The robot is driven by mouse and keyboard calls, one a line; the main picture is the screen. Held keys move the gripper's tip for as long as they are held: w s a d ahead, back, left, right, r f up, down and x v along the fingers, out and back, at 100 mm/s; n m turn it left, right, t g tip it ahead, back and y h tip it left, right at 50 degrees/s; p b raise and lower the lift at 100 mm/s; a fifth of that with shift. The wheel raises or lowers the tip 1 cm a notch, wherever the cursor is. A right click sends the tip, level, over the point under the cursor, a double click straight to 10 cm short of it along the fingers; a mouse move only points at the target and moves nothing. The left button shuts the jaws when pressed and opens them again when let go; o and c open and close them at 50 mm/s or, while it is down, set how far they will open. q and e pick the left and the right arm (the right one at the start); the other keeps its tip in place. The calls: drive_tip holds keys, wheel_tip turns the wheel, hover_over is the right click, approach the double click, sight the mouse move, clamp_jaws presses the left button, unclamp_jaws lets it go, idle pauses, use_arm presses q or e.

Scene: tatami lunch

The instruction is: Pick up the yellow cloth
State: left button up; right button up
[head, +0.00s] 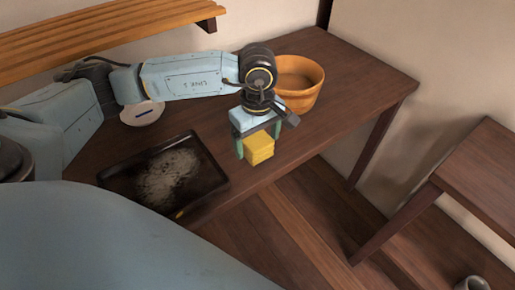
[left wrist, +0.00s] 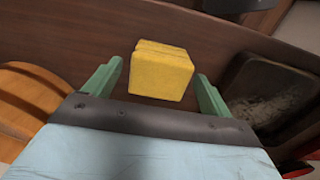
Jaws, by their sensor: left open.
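The yellow cloth (head: 258,148) is a folded, block-shaped bundle on the dark wooden table, near its front edge. In the left wrist view the cloth (left wrist: 161,71) lies between and just beyond the two green fingertips. My left gripper (head: 257,146) is above the cloth, pointing down, with its fingers apart on either side of it. In the left wrist view a gap shows between each finger of the gripper (left wrist: 158,82) and the cloth. Whether the fingers reach down to the cloth's full height is hard to tell. My right gripper is not in view.
An orange-brown bowl (head: 306,99) stands just behind my left gripper. A dark tray (head: 113,178) with a pale, grainy patch lies left of the cloth. A small white dish (head: 142,117) sits farther back. A slatted wooden shelf (head: 110,29) runs along the wall.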

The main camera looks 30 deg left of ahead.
use_arm(q)
wheel_tip(320, 180, down, 2)
drive_tip(key=shift+f, duration=0.2)
drive_tip(key=c, duration=1.1)
